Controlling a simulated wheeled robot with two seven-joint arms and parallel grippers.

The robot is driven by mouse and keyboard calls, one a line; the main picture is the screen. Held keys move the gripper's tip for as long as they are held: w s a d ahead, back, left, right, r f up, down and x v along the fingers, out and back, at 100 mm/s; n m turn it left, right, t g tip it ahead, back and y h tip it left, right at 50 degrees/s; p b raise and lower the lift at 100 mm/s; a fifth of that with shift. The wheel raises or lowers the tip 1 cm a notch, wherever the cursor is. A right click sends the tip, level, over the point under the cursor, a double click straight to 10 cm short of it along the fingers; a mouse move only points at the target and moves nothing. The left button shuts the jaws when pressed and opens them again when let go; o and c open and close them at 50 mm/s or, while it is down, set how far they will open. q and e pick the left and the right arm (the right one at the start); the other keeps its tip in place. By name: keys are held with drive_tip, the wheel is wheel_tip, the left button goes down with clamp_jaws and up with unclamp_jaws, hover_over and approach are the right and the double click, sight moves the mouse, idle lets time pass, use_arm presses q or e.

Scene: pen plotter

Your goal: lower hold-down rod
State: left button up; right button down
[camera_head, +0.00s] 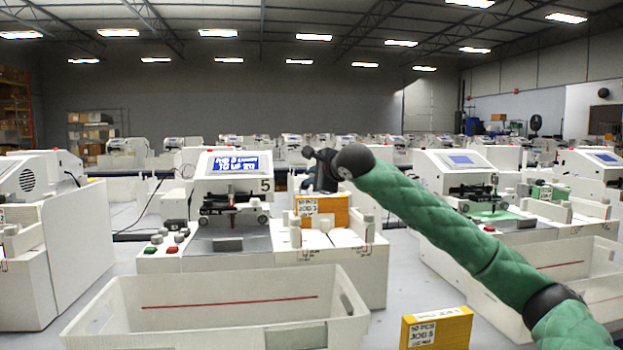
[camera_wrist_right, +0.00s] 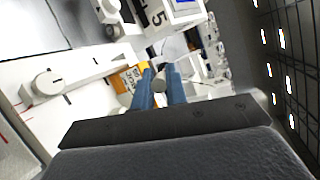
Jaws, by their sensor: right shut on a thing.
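The white plotter marked 5 (camera_head: 225,170), with a lit blue display, stands left of centre in the head view. A dark carriage with a rod across it (camera_head: 235,207) sits below its display. My right gripper (camera_head: 321,180), on the green-sleeved arm, is to the right of the display, above an orange box. In the right wrist view, its blue fingers (camera_wrist_right: 161,88) are shut on a small grey round knob (camera_wrist_right: 160,84). The fingers partly hide the knob, and I cannot tell how it joins the hold-down rod. My left gripper is out of view.
An orange job box (camera_head: 325,205) stands behind white blocks and posts (camera_head: 330,243) right of the plotter. A white bin (camera_head: 220,325) with a red line stands in front. Another orange box (camera_head: 452,330) is at the front right. More plotters flank this station.

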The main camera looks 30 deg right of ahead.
drive_tip(key=c, duration=1.4)
unclamp_jaws()
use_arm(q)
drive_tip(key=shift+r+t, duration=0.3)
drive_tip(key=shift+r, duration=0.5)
use_arm(e)
drive_tip(key=v, duration=0.7)
drive_tip(key=shift+s+r, duration=0.15)
drive_tip(key=shift+s, duration=0.25)
